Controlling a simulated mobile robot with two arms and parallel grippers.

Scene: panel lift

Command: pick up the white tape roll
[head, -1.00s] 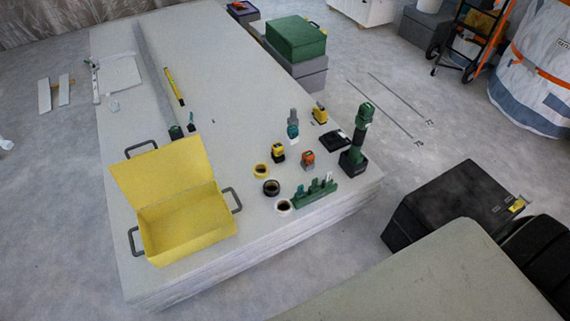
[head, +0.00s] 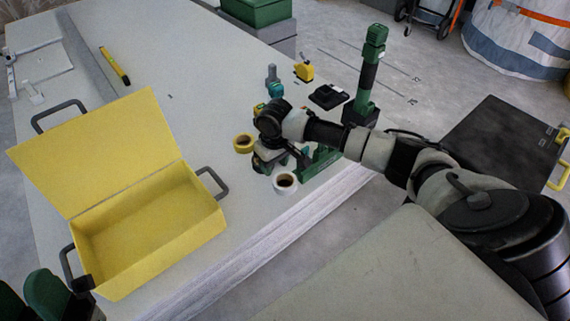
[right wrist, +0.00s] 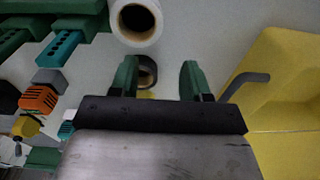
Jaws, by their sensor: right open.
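The white tape roll (head: 285,183) lies flat near the front edge of the panel stack, just right of the yellow toolbox. It also shows at the top of the right wrist view (right wrist: 136,22), beyond the fingertips. My right gripper (head: 268,165) hangs above the panel, just behind and left of the white roll. Its green fingers (right wrist: 157,72) are apart and nothing is gripped; a black tape roll (right wrist: 147,74) shows between them, below. My left gripper (head: 25,285) shows partly at the bottom left corner, its green fingers apart and empty.
The open yellow toolbox (head: 150,235) stands to the left. A yellow tape roll (head: 243,142) lies behind the right gripper. A green holder (head: 320,160) and an upright green tool (head: 370,75) stand to the right. The panel's front edge is close to the white roll.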

